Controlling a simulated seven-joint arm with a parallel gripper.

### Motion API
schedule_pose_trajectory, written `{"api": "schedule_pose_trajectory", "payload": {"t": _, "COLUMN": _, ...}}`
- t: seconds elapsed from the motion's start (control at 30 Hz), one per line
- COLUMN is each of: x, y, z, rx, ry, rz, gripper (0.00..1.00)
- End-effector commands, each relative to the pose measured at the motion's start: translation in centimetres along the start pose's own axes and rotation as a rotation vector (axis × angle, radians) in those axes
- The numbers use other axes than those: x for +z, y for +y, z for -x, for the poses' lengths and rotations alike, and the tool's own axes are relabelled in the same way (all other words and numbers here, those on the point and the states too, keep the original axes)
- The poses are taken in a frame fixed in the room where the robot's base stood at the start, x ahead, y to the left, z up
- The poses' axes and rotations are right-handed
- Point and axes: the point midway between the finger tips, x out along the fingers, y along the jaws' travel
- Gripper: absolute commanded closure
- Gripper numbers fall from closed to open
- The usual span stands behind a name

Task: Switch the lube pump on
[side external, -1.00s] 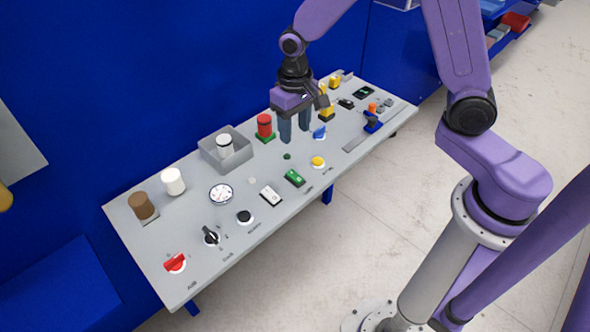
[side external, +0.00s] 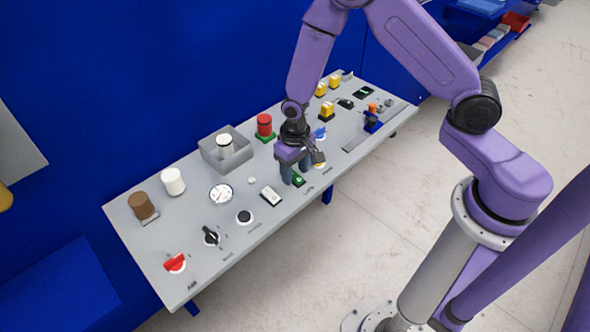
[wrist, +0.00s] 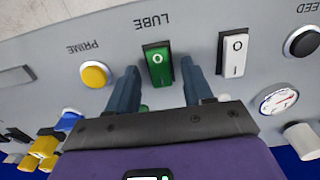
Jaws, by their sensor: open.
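The green rocker switch (wrist: 160,66) sits in a black frame under the label LUBE (wrist: 152,21) in the wrist view. A "0" mark shows on its face. It is partly hidden by my gripper in the side view, where its green face (side external: 299,181) still shows. My gripper (wrist: 157,80) is open and empty, with one finger on either side of the green switch in the wrist picture. In the side view my gripper (side external: 294,178) hangs low over the switch. I cannot tell whether the fingers touch the panel.
A white rocker switch (wrist: 234,55) is close beside the right finger. The yellow PRIME button (wrist: 95,74) is on the left, near the other finger. A gauge (side external: 221,194), black button (side external: 244,217), black knob (side external: 211,236) and red knob (side external: 175,263) sit along the panel.

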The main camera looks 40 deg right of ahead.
Motion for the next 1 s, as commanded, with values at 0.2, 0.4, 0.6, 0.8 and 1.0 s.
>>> {"api": "schedule_pose_trajectory", "payload": {"t": 0.2, "x": -0.03, "y": -0.01, "z": -0.45, "rx": -0.001, "ry": 0.002, "rz": 0.000, "gripper": 0.49}}
{"api": "schedule_pose_trajectory", "payload": {"t": 0.4, "x": -0.03, "y": -0.01, "z": -0.43, "rx": -0.001, "ry": 0.001, "rz": 0.000, "gripper": 0.59}}
{"api": "schedule_pose_trajectory", "payload": {"t": 0.6, "x": -0.02, "y": -0.01, "z": -0.41, "rx": -0.001, "ry": 0.001, "rz": 0.000, "gripper": 1.00}}
{"api": "schedule_pose_trajectory", "payload": {"t": 0.8, "x": -0.19, "y": 0.06, "z": -0.46, "rx": 0.004, "ry": -0.032, "rz": -0.003, "gripper": 1.00}}
{"api": "schedule_pose_trajectory", "payload": {"t": 1.0, "x": -0.57, "y": 0.01, "z": -0.53, "rx": 0.001, "ry": -0.153, "rz": -0.002, "gripper": 1.00}}
